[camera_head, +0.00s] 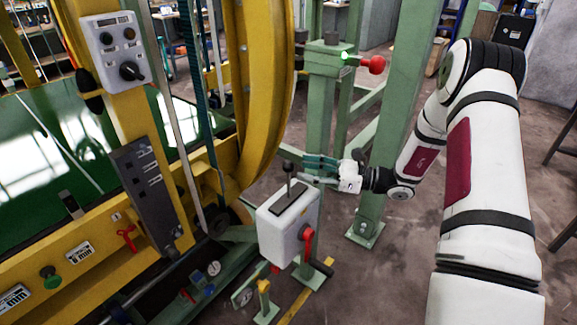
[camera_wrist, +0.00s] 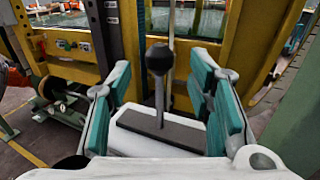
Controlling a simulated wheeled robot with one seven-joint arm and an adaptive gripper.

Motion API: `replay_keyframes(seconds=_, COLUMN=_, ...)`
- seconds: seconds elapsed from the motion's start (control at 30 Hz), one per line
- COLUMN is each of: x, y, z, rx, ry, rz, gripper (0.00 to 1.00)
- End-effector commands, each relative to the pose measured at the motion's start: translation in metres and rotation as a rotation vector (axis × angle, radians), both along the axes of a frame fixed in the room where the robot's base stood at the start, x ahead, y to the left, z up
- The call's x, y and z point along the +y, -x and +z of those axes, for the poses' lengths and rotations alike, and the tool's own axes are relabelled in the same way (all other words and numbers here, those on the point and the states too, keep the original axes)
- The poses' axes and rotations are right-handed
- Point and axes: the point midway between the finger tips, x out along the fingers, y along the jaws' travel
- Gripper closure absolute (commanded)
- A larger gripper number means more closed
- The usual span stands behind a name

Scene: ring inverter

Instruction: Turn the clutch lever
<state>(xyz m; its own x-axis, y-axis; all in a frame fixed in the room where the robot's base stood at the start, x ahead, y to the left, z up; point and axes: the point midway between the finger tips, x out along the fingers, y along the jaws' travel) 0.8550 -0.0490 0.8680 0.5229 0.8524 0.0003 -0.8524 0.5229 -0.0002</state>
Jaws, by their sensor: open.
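The clutch lever (camera_head: 288,178) is a thin rod with a dark round knob, standing up from a dark slotted plate on top of a white box (camera_head: 285,232). In the wrist view the lever (camera_wrist: 158,85) stands between the teal finger pads, its black knob near the top centre. My gripper (camera_head: 312,170) reaches in from the right, just beside the lever's upper part. It is open, with a finger on each side of the lever in the wrist view (camera_wrist: 160,105). I see gaps between the lever and both pads there.
A red handle (camera_head: 306,234) and a dark crank stick out of the box's right side. A green post (camera_head: 320,110) with a red knob (camera_head: 376,65) stands behind my gripper. A yellow ring frame (camera_head: 262,95) and a control panel (camera_head: 112,50) are at the left.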

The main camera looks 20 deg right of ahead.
Motion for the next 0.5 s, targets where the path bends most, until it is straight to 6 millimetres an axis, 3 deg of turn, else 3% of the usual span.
replay_keyframes(seconds=0.2, x=0.033, y=-0.019, z=0.000, rx=-0.001, ry=-0.001, rz=0.003, gripper=0.53)
replay_keyframes(seconds=0.5, x=0.050, y=-0.030, z=0.000, rx=0.001, ry=0.001, rz=0.000, gripper=0.53)
